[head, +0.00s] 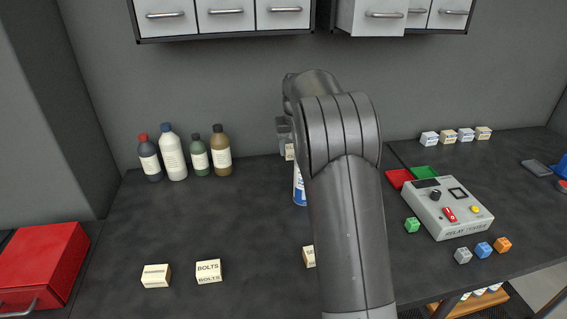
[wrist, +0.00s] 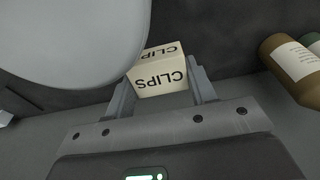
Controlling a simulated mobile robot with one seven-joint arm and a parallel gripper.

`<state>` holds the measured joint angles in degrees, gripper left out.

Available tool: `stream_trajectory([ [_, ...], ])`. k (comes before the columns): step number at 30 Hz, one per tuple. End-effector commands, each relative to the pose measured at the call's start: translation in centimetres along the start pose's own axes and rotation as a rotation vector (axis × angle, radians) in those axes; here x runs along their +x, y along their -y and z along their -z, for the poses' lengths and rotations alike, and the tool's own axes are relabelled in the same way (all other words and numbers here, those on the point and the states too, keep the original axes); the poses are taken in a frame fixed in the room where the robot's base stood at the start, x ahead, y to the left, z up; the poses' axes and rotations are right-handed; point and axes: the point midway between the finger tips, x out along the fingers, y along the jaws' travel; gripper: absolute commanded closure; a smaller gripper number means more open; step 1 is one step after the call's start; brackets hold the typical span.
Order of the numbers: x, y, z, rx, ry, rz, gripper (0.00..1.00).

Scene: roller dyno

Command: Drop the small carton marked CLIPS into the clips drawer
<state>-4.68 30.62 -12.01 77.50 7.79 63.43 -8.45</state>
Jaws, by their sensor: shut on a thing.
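The small cream carton marked CLIPS (wrist: 162,80) is between the two fingers of my gripper (wrist: 162,72) in the wrist view. The gripper is shut on it, and the lettering appears upside down. In the head view my arm hides most of the gripper (head: 284,130), and a small part of the carton (head: 289,152) shows at the arm's left edge, above the dark bench. Wall drawers hang at the top, and one drawer right of centre (head: 365,18) juts out further than its neighbours. No drawer labels are readable, so I cannot tell which is the clips drawer.
Several bottles (head: 172,158) stand at the back left. A blue-and-white can (head: 299,188) is partly behind my arm. A BOLTS carton (head: 208,271) and another carton (head: 156,276) sit in front. A relay tester (head: 447,209) stands right, and a red box (head: 40,262) left.

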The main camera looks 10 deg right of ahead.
Motion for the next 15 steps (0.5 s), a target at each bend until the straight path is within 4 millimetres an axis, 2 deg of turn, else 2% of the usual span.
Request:
stream_trajectory([
  [1, -1.2, -1.7, 0.3, 0.006, -0.032, -0.002, 0.74],
  [5, -3.1, -6.9, 1.1, 0.014, -0.104, -0.005, 0.74],
  [9, -5.2, -13.4, 1.5, 0.028, -0.187, -0.008, 0.74],
  [15, -8.7, -22.8, 0.8, 0.058, -0.318, -0.020, 0.74],
])
